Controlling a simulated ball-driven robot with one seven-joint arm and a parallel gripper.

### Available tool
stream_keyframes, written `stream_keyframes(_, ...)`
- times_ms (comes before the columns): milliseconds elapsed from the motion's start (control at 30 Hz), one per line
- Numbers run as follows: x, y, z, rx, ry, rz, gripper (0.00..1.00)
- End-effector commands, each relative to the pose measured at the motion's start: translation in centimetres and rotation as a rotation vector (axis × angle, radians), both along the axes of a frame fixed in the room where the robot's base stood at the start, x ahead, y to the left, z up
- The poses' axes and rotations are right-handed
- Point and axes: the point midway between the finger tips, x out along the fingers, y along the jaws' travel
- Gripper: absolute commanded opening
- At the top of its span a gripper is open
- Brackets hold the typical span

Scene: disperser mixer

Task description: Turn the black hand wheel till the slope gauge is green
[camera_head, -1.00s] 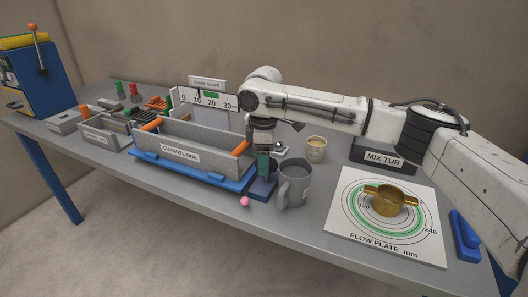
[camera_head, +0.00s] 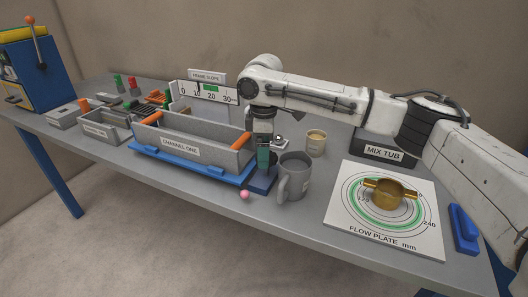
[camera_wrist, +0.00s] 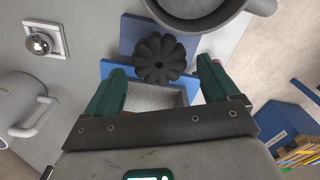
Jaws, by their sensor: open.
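The black hand wheel (camera_wrist: 160,57) is a lobed knob, seen from above in the wrist view at the end of the blue frame. My gripper (camera_wrist: 161,66) is open, its green fingers on either side of the wheel with gaps left and right. In the head view my gripper (camera_head: 263,158) points down at the right end of the channel frame (camera_head: 190,171) and hides the wheel. The slope gauge (camera_head: 209,92) stands behind the channel, with a scale from 0 to 30 and a green band near 20. I cannot make out its pointer clearly.
A grey mug (camera_head: 294,178) stands close to the right of my gripper; its rim also shows in the wrist view (camera_wrist: 205,22). A pink ball (camera_head: 245,194) is at the frame's front. A small cup (camera_head: 316,143) and flow plate (camera_head: 345,228) are farther right.

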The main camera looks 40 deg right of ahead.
Motion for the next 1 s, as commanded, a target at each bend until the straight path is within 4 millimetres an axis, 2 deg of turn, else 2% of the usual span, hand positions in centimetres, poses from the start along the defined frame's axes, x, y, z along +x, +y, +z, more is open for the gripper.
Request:
stream_keyframes(300,0.1,0.0,6.0,0.0,-0.001,0.0,0.88)
stream_keyframes(500,0.0,0.0,8.7,0.0,0.0,0.001,0.88)
stream_keyframes(667,0.0,0.0,9.6,0.001,0.001,0.0,0.88)
stream_keyframes(1000,0.0,0.0,9.6,0.0,0.001,0.0,0.88)
